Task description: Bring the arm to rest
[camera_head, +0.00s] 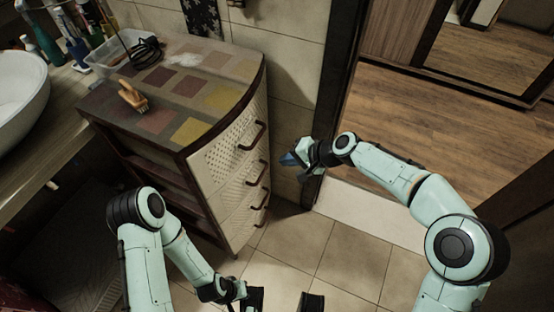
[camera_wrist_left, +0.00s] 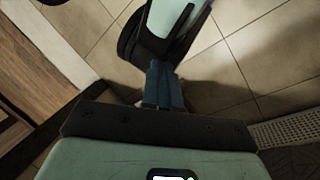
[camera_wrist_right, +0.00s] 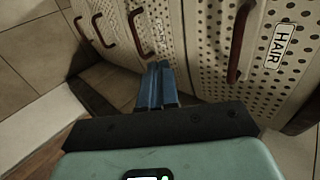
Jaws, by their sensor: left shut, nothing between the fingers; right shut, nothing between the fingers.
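My right arm reaches in from the right in the head view. Its gripper (camera_head: 288,159) is beside the front of the drawer cabinet (camera_head: 228,160), over the gap by the door frame. In the right wrist view its blue fingers (camera_wrist_right: 157,84) are together with nothing between them, and the drawer fronts are behind them. My left arm is bent down at the lower left. Its gripper (camera_head: 236,290) is low, over the tiled floor near the bottom edge. In the left wrist view its blue fingers (camera_wrist_left: 163,84) are together and empty, with a pale green and black part of mine just beyond.
A wooden brush (camera_head: 132,97) and a clear plastic tray (camera_head: 122,54) lie on the cabinet top. A white basin (camera_head: 20,95) and bottles (camera_head: 45,42) are at the left. The dark door frame (camera_head: 343,85) stands close to my right gripper. Tiled floor (camera_head: 335,255) is open at the centre.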

